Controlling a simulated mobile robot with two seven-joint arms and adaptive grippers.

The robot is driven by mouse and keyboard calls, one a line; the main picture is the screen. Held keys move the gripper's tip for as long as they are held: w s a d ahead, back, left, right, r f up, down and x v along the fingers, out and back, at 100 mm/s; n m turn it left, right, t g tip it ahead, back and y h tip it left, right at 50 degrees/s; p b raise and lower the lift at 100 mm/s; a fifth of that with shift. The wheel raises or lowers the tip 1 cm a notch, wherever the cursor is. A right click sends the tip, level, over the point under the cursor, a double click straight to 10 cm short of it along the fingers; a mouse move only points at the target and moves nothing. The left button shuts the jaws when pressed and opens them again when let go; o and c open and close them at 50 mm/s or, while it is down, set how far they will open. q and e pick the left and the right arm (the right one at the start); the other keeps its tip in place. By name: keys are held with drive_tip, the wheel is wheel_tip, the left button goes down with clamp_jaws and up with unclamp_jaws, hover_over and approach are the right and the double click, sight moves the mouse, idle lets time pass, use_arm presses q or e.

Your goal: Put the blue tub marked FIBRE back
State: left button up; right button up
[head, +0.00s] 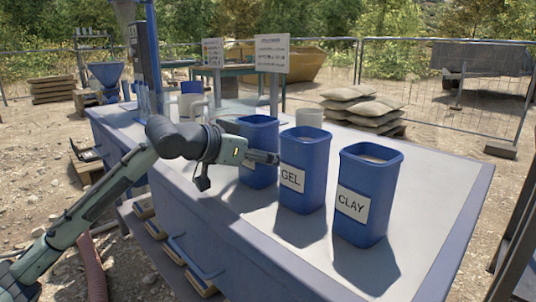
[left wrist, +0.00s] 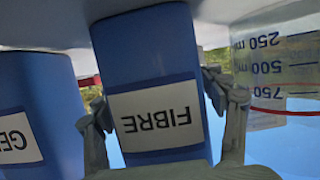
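The blue tub marked FIBRE (head: 260,130) is upright at the left end of a row of three blue tubs on the bench. My left gripper (head: 270,158) reaches it from the left and covers part of its label. In the left wrist view the FIBRE tub (left wrist: 150,60) appears upside down, with its label readable. My left gripper's fingers (left wrist: 158,105) lie against both its sides and appear shut on it. Its base is at or very near the bench top; I cannot tell whether it touches. My right gripper is not in view.
The GEL tub (head: 304,160) and CLAY tub (head: 366,200) stand to its right on the bench (head: 440,185). A clear measuring jug (left wrist: 275,70) is close by the gripper. A pale bucket (head: 310,118) stands behind. The bench's right side is clear.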

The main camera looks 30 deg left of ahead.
use_arm(q)
drive_tip(key=shift+o, duration=0.2)
drive_tip(key=shift+s+a+r, duration=0.1)
drive_tip(key=b+v, duration=0.1)
drive_tip(key=v, duration=1)
drive_tip(key=shift+s+r, duration=0.1)
drive_tip(key=shift+s, duration=0.05)
drive_tip(key=shift+s+a+r, duration=0.1)
drive_tip(key=shift+s, duration=0.1)
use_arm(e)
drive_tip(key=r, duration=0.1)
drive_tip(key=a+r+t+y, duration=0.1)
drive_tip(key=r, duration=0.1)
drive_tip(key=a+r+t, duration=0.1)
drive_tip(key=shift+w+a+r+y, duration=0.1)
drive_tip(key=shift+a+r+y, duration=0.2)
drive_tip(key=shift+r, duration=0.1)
